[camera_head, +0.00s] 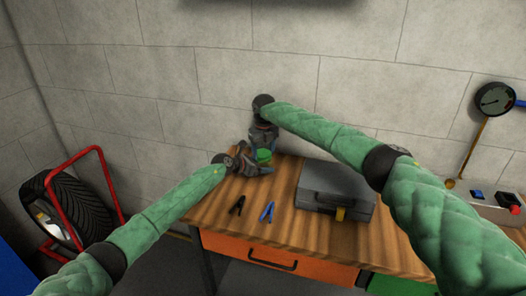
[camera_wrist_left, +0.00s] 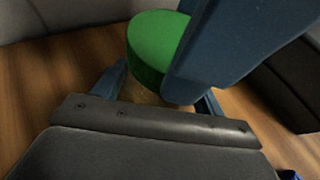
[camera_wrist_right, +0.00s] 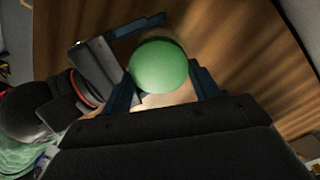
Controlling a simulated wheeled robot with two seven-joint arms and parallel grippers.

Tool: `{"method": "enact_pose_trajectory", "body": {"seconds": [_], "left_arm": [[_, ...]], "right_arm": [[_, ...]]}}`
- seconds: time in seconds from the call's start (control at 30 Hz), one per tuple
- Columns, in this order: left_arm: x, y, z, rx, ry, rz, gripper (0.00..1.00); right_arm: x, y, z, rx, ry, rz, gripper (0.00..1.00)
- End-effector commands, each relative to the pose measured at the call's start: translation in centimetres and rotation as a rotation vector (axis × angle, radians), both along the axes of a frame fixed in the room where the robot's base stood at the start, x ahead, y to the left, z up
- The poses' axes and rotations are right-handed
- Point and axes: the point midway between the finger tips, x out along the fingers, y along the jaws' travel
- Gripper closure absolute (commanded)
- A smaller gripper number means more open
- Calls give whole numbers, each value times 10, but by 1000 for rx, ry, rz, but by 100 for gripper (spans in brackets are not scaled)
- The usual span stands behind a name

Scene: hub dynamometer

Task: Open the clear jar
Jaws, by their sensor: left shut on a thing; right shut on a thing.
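The clear jar has a round green lid (camera_head: 264,155) and stands at the back left of the wooden workbench. Its clear body (camera_wrist_left: 150,97) shows only as a thin strip under the lid in the left wrist view. My left gripper (camera_head: 264,168) comes from the left side, low down, and is shut on the jar body. My right gripper (camera_head: 264,147) reaches down from above and is shut on the lid, with a finger on each side of it. The lid also shows in the right wrist view (camera_wrist_right: 158,66). The lid sits on the jar; most of the body is hidden.
Black pliers (camera_head: 237,206) and blue pliers (camera_head: 267,211) lie in front of the jar. A grey toolbox (camera_head: 330,185) stands to its right. The wall (camera_head: 200,100) is close behind. A tire (camera_head: 75,205) on a red cart is at the left.

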Motion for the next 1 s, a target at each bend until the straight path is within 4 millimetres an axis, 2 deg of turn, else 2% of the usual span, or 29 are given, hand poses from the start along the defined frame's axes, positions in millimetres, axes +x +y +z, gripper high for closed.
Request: {"method": "enact_pose_trajectory", "body": {"seconds": [0.03, 0.6, 0.7, 1.0], "left_arm": [[0, 5, -9, 8, 8, 5, 92], [0, 5, -9, 7, 7, 5, 92], [0, 5, -9, 8, 7, 5, 92], [-1, 4, -8, 7, 7, 4, 92]], "right_arm": [[0, -2, -1, -3, 1, 67, 66], [3, -3, -1, -3, 1, 861, 66], [4, -3, -1, -3, 2, 937, 66], [4, -3, -1, -2, 2, 931, 66]]}}
